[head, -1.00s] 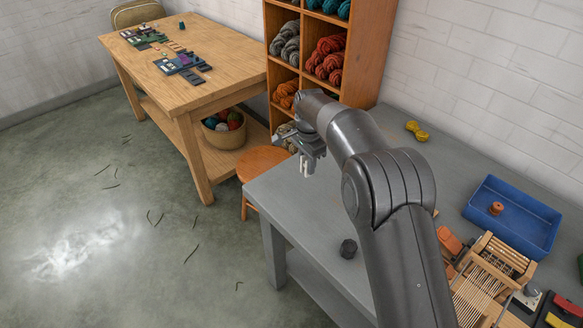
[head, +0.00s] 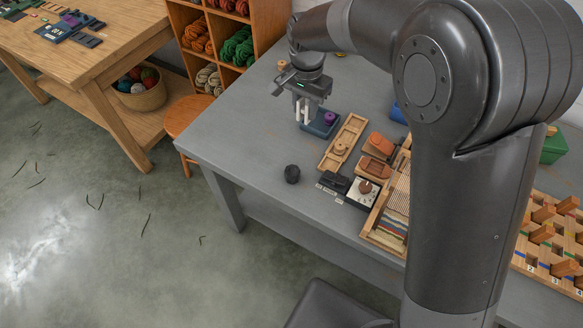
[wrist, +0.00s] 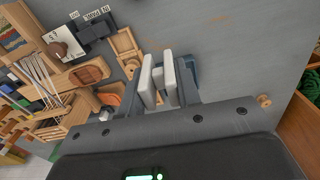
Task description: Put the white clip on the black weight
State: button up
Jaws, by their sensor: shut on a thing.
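The black weight cannot be made out in the wrist view.
A small blue tray with a purple piece (head: 330,118) is just right of my gripper. A wooden tray (head: 343,142), a dark block (head: 334,182), a white dial box (head: 363,191) and a loom (head: 392,215) stand to the right. The table left of the weight is clear.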

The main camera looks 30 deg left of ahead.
jog(key=s+d, duration=0.5)
jog(key=d, duration=0.7)
send_over(292, 170)
jog(key=shift+n, duration=0.3)
notch_tip(292, 170, down, 7)
jog(key=shift+r, duration=0.1)
jog(key=shift+f, duration=2.05)
jog(key=o, duration=0.9)
jog(key=shift+f, duration=0.1)
jog(key=shift+o, duration=0.2)
notch_tip(292, 170, up, 12)
